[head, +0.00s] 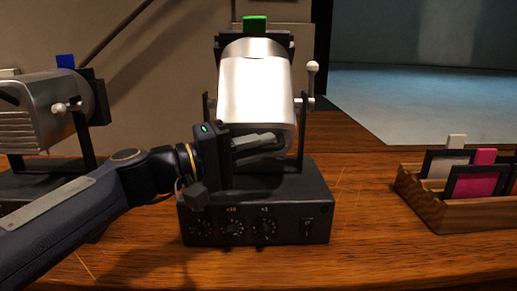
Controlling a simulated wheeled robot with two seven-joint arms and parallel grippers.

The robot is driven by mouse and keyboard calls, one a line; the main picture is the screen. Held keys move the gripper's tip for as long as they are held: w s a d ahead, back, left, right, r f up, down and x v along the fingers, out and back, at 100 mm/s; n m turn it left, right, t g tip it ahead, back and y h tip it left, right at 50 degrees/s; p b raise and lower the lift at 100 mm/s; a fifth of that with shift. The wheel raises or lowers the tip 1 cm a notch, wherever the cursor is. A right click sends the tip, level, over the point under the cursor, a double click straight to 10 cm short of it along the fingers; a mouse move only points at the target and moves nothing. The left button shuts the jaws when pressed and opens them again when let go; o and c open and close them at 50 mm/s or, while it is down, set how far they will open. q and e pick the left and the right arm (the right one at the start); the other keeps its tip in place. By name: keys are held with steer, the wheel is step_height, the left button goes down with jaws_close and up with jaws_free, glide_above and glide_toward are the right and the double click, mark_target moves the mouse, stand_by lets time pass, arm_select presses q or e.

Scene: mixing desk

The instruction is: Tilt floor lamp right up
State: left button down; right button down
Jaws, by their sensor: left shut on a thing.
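A lamp with a silver housing (256,92) and a green tab (255,23) stands in the middle of the head view. Its housing is held in a black yoke on a black base (258,228) with dials and a switch. A lever with a white knob (313,67) stands upright at its right side. My left gripper (256,143) comes in from the left, in front of the lamp. Its fingers are shut at the lower edge of the housing; the exact contact is partly hidden. My right gripper is not in view.
A second lamp (42,107) with a blue tab (65,61) stands at the left, partly cut off and behind my left arm. A wooden rack (440,213) with framed colour cards is at the right. The wooden desk between base and rack is clear.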

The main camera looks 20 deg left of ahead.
arm_select(q)
steer(key=shift+f, duration=0.3)
steer(key=c, duration=1.7)
jaws_free()
steer(key=shift+r, duration=0.1)
steer(key=shift+a, duration=0.1)
steer(key=v, duration=0.7)
steer(key=shift+s+a+p, duration=0.2)
steer(key=shift+a+p, duration=0.05)
steer(key=shift+p, duration=0.15)
